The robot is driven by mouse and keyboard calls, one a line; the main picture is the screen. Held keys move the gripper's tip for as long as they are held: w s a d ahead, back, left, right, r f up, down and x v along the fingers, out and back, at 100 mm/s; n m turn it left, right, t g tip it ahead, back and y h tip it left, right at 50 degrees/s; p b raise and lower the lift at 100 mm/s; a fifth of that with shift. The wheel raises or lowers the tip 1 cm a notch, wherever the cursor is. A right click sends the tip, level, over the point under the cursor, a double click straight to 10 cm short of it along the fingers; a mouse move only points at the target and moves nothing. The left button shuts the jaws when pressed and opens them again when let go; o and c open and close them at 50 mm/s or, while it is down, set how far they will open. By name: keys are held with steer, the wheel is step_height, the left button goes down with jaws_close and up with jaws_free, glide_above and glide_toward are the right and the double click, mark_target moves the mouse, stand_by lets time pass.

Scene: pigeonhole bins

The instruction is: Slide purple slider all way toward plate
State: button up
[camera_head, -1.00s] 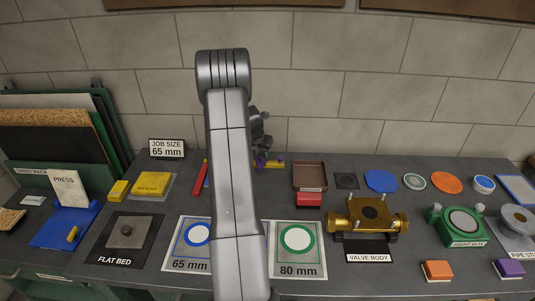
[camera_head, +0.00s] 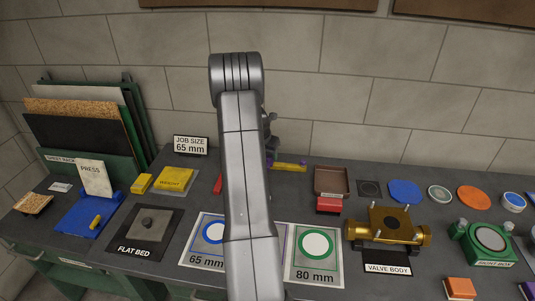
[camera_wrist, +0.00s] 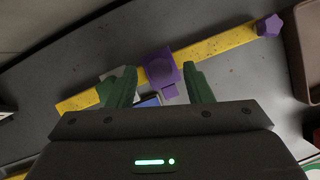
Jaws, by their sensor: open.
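In the wrist view, a purple slider (camera_wrist: 161,70) sits on a long yellow bar (camera_wrist: 215,45) that runs diagonally across the dark bench. A purple many-sided end piece (camera_wrist: 269,25) is at the bar's upper right end. My gripper (camera_wrist: 160,72) is open, with one green finger on each side of the slider; I cannot tell whether either touches it. A pale plate-like piece (camera_wrist: 113,75) shows partly behind the left finger. In the head view, my arm hides most of this area; the right part of the yellow bar (camera_head: 290,167) shows beside it.
A brown tray (camera_head: 332,181) and a red block (camera_head: 329,205) stand right of the bar. The brass valve body (camera_head: 390,223) is further right. Cards marked 65 mm (camera_head: 207,245) and 80 mm (camera_head: 315,257) lie in front. The wall is close behind.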

steer(key=b+v, duration=0.2)
steer(key=v, duration=1.2)
steer(key=shift+w+f, duration=0.1)
steer(key=shift+f, duration=0.1)
steer(key=p+x, duration=0.2)
steer(key=x, duration=1.1)
steer(key=shift+d+f, duration=0.1)
steer(key=shift+f, duration=0.2)
steer(key=shift+d, duration=0.25)
